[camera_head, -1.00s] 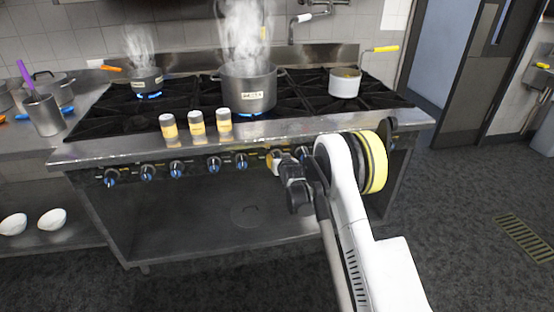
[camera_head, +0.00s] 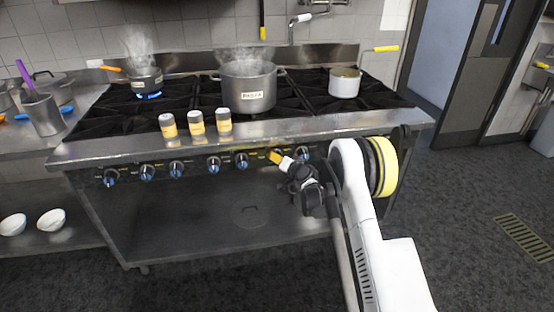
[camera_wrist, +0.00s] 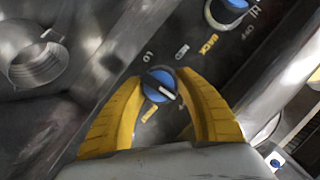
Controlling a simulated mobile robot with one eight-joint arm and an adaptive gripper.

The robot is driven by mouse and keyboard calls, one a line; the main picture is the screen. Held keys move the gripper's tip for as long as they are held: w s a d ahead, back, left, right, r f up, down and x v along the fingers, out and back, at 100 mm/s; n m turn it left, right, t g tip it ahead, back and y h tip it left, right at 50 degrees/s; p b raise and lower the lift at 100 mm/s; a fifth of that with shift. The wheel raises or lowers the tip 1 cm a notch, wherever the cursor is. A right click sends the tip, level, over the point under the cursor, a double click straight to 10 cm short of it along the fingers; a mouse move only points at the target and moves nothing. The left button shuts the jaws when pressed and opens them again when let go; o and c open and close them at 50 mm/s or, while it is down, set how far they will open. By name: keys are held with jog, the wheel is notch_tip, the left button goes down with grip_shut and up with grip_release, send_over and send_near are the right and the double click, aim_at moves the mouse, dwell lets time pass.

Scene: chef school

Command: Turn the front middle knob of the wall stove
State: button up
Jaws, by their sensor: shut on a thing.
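The wall stove (camera_head: 180,147) has a row of blue-capped knobs along its front panel. My gripper (camera_head: 275,156) is at this panel, right of the middle. In the wrist view, its yellow fingers (camera_wrist: 162,100) are closed around a blue knob (camera_wrist: 160,86), with "FRONT" and "LO" lettering beside it. The knob's white pointer line slants toward the right finger. In the head view my gripper hides this knob. A large pot (camera_head: 250,88) stands on the middle of the stove, with faint steam and no flame visible beneath it.
A neighbouring knob (camera_wrist: 226,12) marked "BACK" is close by. Several shakers (camera_head: 196,123) stand on the stove's front ledge, above the knobs. A steaming pan (camera_head: 146,80) sits over a blue flame at left; a white pot (camera_head: 345,83) is at right. Open floor lies in front.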

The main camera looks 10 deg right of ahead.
jog(key=shift+m+y, duration=0.3)
jog(key=shift+m, duration=0.2)
jog(key=o, duration=1.2)
jog(key=v, duration=1.2)
jog(key=shift+a, duration=0.1)
